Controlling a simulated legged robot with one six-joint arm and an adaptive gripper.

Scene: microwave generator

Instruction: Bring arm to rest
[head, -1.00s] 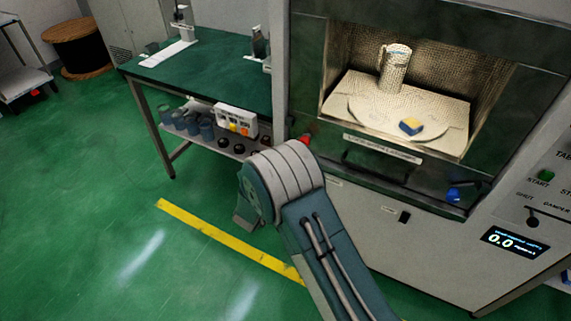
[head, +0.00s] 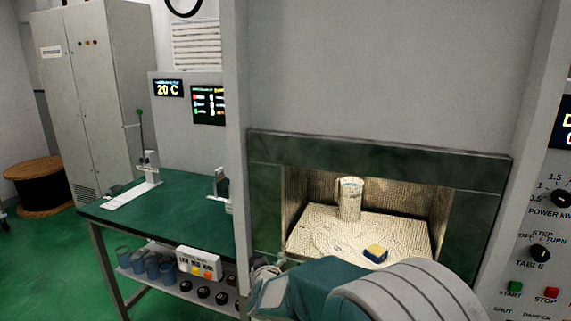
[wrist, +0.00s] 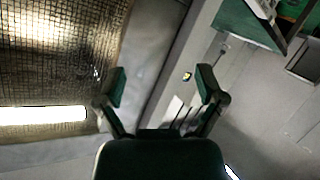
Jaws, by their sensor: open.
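My arm reaches across the bottom of the head view, in front of the microwave generator's open chamber (head: 440,215). In the wrist view, my gripper (wrist: 162,84) has its two fingers spread wide with nothing between them. The mesh-lined chamber wall (wrist: 60,65) fills the left of that view, and a grey frame edge lies beyond the fingers. In the head view, the gripper end is not clear; the arm hides part of the chamber's front lip. Inside the lit chamber, a pale mesh-like cylinder (head: 350,198) stands upright, and a yellow-and-blue block (head: 375,253) lies nearer the front.
A green-topped bench (head: 185,205) stands at left, with clamp stands on top and blue containers (head: 160,266) on its lower shelf. A control panel (head: 545,240) with knobs and buttons is at far right. A cable drum (head: 35,180) and open green floor are at far left.

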